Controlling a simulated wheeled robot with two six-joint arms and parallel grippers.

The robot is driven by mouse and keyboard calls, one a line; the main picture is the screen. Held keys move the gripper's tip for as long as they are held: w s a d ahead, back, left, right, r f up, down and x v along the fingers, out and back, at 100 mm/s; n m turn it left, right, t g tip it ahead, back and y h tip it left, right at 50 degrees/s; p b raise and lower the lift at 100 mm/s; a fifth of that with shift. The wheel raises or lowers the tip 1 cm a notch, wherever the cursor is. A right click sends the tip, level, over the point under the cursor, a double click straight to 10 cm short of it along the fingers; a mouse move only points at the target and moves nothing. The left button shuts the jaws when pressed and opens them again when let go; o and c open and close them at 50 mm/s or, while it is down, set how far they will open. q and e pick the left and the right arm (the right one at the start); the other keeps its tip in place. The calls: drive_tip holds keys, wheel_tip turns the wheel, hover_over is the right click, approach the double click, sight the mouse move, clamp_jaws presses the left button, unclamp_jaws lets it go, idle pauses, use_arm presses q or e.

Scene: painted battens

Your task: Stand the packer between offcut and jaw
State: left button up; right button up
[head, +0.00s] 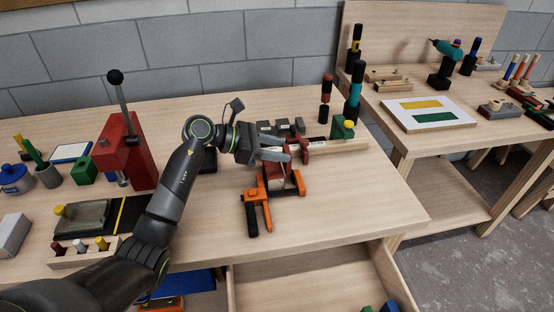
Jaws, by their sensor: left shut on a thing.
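My left gripper (289,149) is over the middle table, shut on a small dark red piece (299,148) that looks like the packer. The fingers hide part of it. Just below is an orange clamp (262,194) with a black handle, lying near the table's front. A dark red block (278,172), perhaps the offcut, sits at the clamp between its orange parts. Whether the held piece touches the block or the clamp jaw, I cannot tell. A pale wooden batten (343,146) runs to the right behind the gripper. My right gripper is not in view.
A red lever press (127,150) stands left of my arm. Several grey blocks (282,126) sit behind the gripper. A green block with a yellow knob (343,127) and upright tools stand at the back right. The front right tabletop (365,205) is clear.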

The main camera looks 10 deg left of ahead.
sight(274, 167)
use_arm(q)
drive_tip(key=shift+f, duration=1.8)
drive_tip(key=shift+f, duration=0.2)
drive_tip(key=o, duration=1)
drive_tip(key=shift+r, duration=0.1)
drive_tip(key=shift+c, duration=0.2)
drive_tip(key=shift+r, duration=0.1)
drive_tip(key=shift+s+a+r+p, duration=0.1)
drive_tip(key=shift+a+r+p, duration=0.05)
drive_tip(key=shift+a+p, duration=0.15)
drive_tip(key=v, duration=0.7)
drive_tip(key=shift+d, duration=0.1)
